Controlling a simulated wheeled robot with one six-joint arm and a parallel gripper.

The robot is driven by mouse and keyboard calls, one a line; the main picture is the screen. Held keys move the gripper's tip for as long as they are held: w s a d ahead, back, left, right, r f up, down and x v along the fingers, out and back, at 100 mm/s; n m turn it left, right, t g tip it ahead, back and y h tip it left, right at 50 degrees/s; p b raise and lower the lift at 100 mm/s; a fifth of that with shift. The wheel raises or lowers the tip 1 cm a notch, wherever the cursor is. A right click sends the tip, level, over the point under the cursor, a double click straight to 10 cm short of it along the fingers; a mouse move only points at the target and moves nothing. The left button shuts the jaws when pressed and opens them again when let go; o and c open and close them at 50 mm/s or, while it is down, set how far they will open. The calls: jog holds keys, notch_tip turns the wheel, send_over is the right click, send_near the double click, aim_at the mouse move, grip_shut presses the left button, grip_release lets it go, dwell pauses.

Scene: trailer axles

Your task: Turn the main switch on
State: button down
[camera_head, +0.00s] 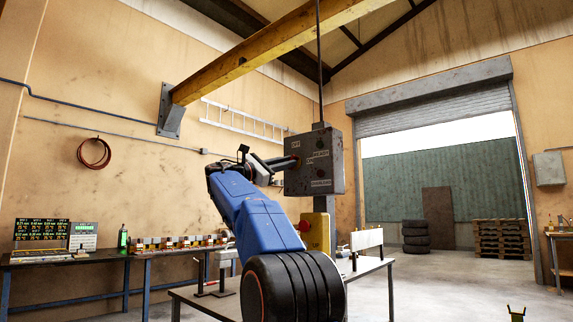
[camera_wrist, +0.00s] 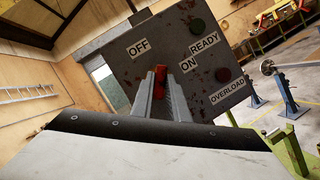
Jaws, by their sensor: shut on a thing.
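The main switch has a red handle (camera_wrist: 160,77) on the front of a grey, worn control box (camera_head: 330,163). The box also fills the upper middle of the wrist view (camera_wrist: 135,68). The handle sits between the OFF label and the ON label; its exact setting is hard to tell. My gripper (camera_wrist: 161,92) is shut on the red handle, a finger on each side of it. In the head view my gripper (camera_head: 288,162) reaches the left part of the box face, and the handle is mostly hidden there.
A dark green lamp (camera_wrist: 197,26) marks READY and a red lamp (camera_wrist: 223,75) marks OVERLOAD. The box hangs on a rod below a yellow beam (camera_head: 270,45). A yellow pendant (camera_head: 317,232) hangs below it. A workbench (camera_head: 100,262) runs along the left wall.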

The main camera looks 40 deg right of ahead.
jog(key=shift+w+r+m+g+y, duration=0.1)
jog(key=shift+m+g+y, duration=0.4)
jog(key=shift+m, duration=1.35)
jog(key=shift+s+f+m+g+y, duration=0.1)
jog(key=shift+m+y, duration=0.65)
jog(key=shift+m, duration=1.15)
jog(key=shift+w+r+m+g+y, duration=0.1)
jog(key=shift+m+g+y, duration=0.4)
jog(key=shift+m, duration=1.35)
jog(key=shift+y, duration=0.25)
jog(key=c, duration=1.7)
grip_release()
jog(key=shift+a, duration=0.15)
